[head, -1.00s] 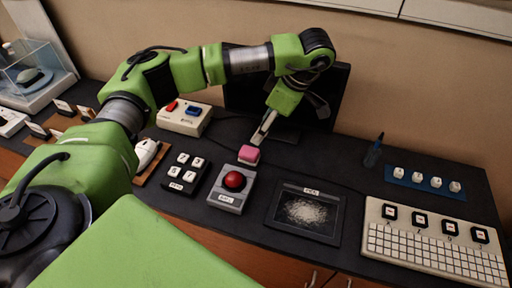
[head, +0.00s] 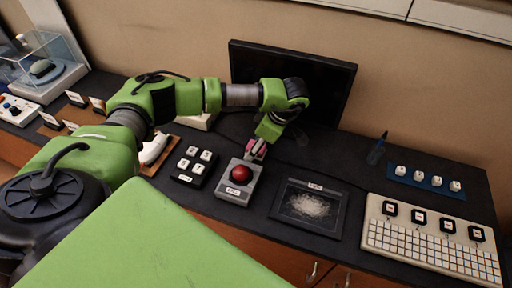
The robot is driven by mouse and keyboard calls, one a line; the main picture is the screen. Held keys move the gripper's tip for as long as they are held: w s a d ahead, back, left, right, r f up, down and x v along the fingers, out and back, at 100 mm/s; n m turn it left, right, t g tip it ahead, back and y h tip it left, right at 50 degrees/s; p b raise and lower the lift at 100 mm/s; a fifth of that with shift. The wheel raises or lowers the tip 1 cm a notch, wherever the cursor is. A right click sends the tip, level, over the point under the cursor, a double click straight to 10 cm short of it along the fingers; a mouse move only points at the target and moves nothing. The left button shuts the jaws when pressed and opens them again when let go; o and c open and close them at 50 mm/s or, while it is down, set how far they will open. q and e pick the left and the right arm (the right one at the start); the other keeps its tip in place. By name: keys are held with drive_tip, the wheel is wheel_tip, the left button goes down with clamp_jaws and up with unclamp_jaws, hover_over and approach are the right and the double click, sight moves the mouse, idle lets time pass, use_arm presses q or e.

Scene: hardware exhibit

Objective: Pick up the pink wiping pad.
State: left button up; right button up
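The pink wiping pad (head: 262,148) shows as a small pink patch just behind the trackball box. My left gripper (head: 257,151) points down at the pad, with its fingers over or around it. The fingers and wrist hide much of the pad. I cannot tell whether the fingers touch it or have closed on it. My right gripper is not in view.
A grey box with a red ball (head: 240,174) stands right in front of the pad. A dark tray with white powder (head: 308,204) is to the right. A black monitor (head: 325,84) stands behind. A white keyboard (head: 430,245) lies at right.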

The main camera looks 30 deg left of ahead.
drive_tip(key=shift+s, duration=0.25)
use_arm(q)
drive_tip(key=c, duration=1)
drive_tip(key=shift+c, duration=0.2)
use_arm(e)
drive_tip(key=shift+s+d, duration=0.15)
use_arm(q)
drive_tip(key=shift+r, duration=0.15)
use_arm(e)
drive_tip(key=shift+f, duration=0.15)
